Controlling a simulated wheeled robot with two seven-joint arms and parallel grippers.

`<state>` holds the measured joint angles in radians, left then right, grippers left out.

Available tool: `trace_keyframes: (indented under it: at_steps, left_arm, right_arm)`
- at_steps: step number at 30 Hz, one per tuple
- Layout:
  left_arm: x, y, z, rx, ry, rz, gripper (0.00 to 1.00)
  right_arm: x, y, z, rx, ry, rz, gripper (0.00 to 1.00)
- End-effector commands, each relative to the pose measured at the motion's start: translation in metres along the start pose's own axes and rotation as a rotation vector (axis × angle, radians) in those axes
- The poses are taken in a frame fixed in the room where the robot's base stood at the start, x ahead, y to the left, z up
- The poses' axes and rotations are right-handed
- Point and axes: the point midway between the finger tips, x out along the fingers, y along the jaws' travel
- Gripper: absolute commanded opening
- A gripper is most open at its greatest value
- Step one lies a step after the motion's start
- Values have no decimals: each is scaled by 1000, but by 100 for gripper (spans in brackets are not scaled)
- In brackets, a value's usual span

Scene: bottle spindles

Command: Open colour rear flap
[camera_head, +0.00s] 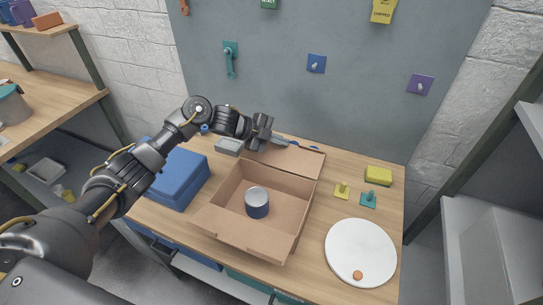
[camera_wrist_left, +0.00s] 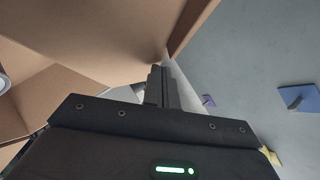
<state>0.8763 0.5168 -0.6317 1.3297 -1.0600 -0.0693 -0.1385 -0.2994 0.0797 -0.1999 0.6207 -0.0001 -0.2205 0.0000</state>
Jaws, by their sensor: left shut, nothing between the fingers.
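An open cardboard box (camera_head: 285,232) stands on the wooden table, with a dark blue can with a grey top (camera_head: 257,203) inside it. Its rear flap (camera_head: 290,160) extends out from the back edge; its exact tilt is hard to tell. My left gripper (camera_head: 277,137) is at the flap's far side, shut and empty. In the left wrist view, the shut fingers (camera_wrist_left: 161,85) are close beside brown cardboard (camera_wrist_left: 110,35); I cannot tell if they touch it. My right gripper is out of view.
A blue bin (camera_head: 180,178) stands left of the box. A white round plate (camera_head: 360,250) with a small orange item, a yellow sponge (camera_head: 378,176) and small yellow and teal pieces are at the right. A grey pegboard-like wall panel (camera_head: 330,95) rises behind the table.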

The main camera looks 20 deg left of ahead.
Motion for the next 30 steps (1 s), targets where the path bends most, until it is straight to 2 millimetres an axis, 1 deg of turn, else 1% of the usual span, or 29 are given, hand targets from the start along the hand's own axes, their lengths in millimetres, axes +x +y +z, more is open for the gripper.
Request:
trace_keyframes:
  at_steps: [17,30]
  left_arm:
    - [-1,1,1,0,-1,-2,0]
    - [-5,15,-3,0,-1,-2,0]
  right_arm:
    - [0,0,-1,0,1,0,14]
    - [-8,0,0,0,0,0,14]
